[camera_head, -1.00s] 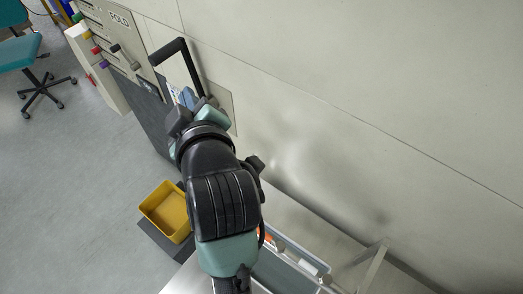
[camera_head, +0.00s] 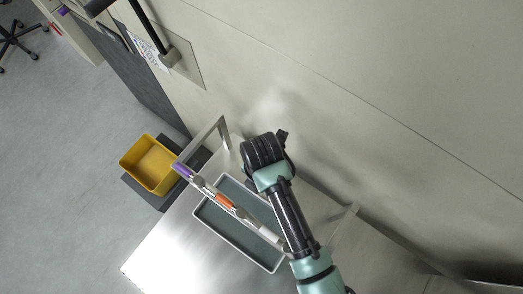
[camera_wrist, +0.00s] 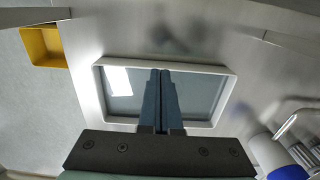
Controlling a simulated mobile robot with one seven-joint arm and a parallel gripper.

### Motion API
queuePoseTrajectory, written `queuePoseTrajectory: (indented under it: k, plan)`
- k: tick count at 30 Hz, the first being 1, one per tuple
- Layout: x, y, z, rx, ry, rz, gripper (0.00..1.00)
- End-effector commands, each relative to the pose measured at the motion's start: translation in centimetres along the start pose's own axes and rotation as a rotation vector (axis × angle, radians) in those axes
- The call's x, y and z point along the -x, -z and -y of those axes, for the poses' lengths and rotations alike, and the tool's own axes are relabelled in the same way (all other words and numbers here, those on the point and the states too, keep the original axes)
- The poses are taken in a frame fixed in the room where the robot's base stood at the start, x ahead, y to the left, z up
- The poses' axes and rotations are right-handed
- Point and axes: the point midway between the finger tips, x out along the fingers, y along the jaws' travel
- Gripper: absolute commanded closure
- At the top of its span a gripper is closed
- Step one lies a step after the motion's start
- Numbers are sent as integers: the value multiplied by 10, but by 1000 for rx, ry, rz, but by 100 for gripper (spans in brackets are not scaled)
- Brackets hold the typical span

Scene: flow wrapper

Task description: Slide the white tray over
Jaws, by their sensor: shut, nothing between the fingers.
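The white tray (camera_head: 232,246) is a shallow rectangle with a pale rim and grey-green floor, lying on a metal table. In the wrist view the tray (camera_wrist: 226,95) lies beneath my gripper, its long side across the picture. My gripper (camera_wrist: 160,72) is shut and empty, its fingers together and overlapping the tray in the picture. The fingertips appear close to the rim at the top; I cannot tell whether they touch it. In the head view my wrist hides the fingers and part of the tray's upper right side.
A bar with purple, orange and white parts (camera_head: 224,201) crosses above the tray in the head view. Metal brackets (camera_head: 222,128) stand beside the wall. A yellow bin (camera_head: 150,165) sits at the left. The metal table (camera_head: 165,258) is bare at lower left.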

Motion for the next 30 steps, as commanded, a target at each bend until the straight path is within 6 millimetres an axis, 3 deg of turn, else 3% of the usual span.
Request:
queuePoseTrajectory:
  k: [6, 12, 30]
  plan:
    - [-40, 1, -1, -2, 1, -3, 100]
    - [-64, 0, -1, -1, -1, 0, 100]
    - [-71, 5, -1, -2, -2, 1, 100]
